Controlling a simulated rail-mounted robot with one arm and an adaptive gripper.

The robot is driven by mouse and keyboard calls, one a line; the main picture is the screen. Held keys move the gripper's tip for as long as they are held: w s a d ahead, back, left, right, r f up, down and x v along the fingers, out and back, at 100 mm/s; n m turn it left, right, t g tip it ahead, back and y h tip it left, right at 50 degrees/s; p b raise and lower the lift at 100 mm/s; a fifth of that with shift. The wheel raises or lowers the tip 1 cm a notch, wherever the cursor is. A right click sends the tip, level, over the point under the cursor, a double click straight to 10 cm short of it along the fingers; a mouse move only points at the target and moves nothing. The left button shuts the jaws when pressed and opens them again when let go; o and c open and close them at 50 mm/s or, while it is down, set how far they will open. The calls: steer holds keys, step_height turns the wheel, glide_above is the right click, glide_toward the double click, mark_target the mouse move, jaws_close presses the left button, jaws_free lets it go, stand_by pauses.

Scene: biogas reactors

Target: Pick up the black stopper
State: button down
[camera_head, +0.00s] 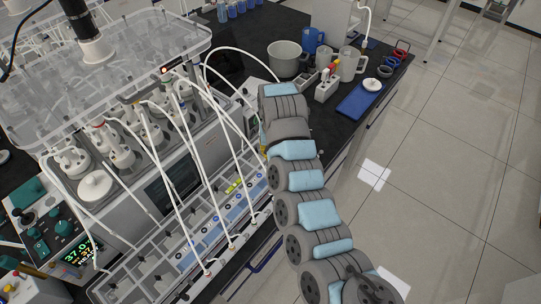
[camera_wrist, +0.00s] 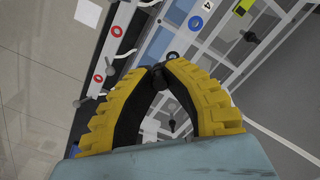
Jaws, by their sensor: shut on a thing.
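My gripper (camera_wrist: 159,72) fills the lower middle of the wrist view. Its two yellow fingers with black inner pads lean together at the tips. They are shut on a small dark piece, the black stopper (camera_wrist: 158,78), which shows only partly between the fingertips. A small dark ring (camera_wrist: 172,56) shows just past the fingertips. In the head view the arm hides the gripper almost wholly, and the stopper cannot be made out there.
A clear-walled rack (camera_head: 215,235) with numbered labels and white tubes runs beside the arm, below the reactor unit (camera_head: 170,180). A pot (camera_head: 287,58), jugs and a blue tray (camera_head: 360,98) stand on the black bench. Open tiled floor (camera_head: 440,170) lies right.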

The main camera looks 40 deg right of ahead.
steer(key=s+d+r+p, duration=0.1)
steer(key=s+r+p, duration=0.6)
steer(key=s+p, duration=0.2)
steer(key=shift+s+d+r+p, duration=0.25)
steer(key=shift+s+d+p, duration=0.1)
steer(key=shift+s, duration=1.05)
steer(key=shift+r+p, duration=1.5)
steer(key=shift+p, duration=0.7)
